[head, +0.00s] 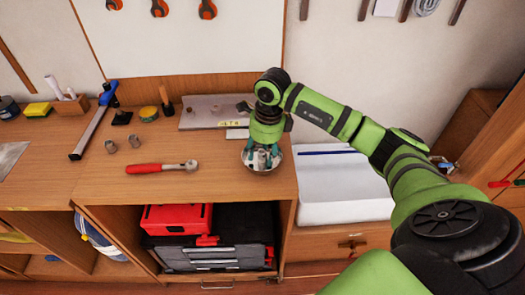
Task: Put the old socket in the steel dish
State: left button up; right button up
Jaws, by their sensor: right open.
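The steel dish (271,169), round and shiny, sits near the right front corner of the wooden bench top. My right gripper (262,156) points down over it, open, with its fingertips at the dish and hiding much of its inside. A small grey shape shows between the fingers; I cannot tell whether it is a socket in the dish or part of the gripper. Two small grey sockets, one (110,146) and another (134,141), stand on the bench at the left; I cannot tell whether either is the old one. My left gripper is out of view.
A red-handled ratchet (155,168) lies on the bench left of the dish. A grey plate (205,111) with a yellow label lies behind. The bench front between ratchet and dish is clear.

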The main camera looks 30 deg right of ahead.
aim_at(262, 156)
notch_tip(262, 156, up, 7)
jog(key=p, duration=0.4)
jog(key=shift+r, duration=0.1)
dwell(0.3)
